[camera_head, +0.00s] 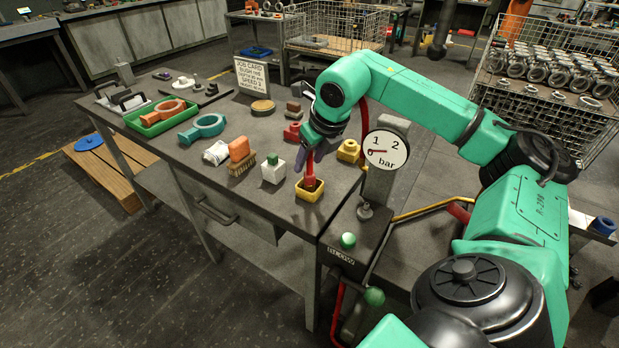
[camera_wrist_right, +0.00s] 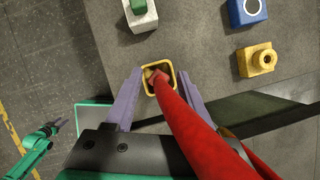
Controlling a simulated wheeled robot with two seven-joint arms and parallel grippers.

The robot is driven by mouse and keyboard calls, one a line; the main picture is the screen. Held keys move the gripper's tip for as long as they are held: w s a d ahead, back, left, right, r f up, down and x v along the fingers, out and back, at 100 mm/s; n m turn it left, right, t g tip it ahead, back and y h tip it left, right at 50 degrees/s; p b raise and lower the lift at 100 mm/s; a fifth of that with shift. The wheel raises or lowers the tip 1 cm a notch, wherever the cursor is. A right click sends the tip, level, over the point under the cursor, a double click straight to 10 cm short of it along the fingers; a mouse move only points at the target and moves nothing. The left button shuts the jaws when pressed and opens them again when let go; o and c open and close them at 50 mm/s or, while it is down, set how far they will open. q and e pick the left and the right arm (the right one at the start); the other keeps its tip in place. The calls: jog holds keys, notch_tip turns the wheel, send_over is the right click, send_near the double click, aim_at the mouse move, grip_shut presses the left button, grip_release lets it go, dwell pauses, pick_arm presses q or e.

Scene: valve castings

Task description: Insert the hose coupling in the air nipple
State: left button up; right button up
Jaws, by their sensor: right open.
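The red hose coupling (camera_head: 310,173) stands with its lower end in a square yellow cup (camera_head: 309,194) near the bench's front right. In the right wrist view, the red hose (camera_wrist_right: 185,115) runs down into the yellow cup (camera_wrist_right: 174,71). A yellow block with a round boss (camera_head: 348,150), possibly the air nipple, stands behind and right of it; it also shows in the right wrist view (camera_wrist_right: 257,58). My right gripper (camera_head: 305,158) is open, its purple fingers either side of the hose above the cup, not visibly touching it. My left gripper (camera_wrist_right: 60,123) shows small at the left; its jaws are unclear.
A white block with a green top (camera_head: 273,171), a brush with an orange block (camera_head: 240,155) and a green tray (camera_head: 162,117) stand left of the cup. A pressure gauge (camera_head: 386,149) on a post stands close to my right arm. The bench's front edge is near.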

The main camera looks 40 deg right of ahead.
jog(key=shift+w+f, duration=0.15)
jog(key=shift+f, duration=0.05)
grip_shut()
jog(key=shift+r, duration=0.1)
dwell(1.1)
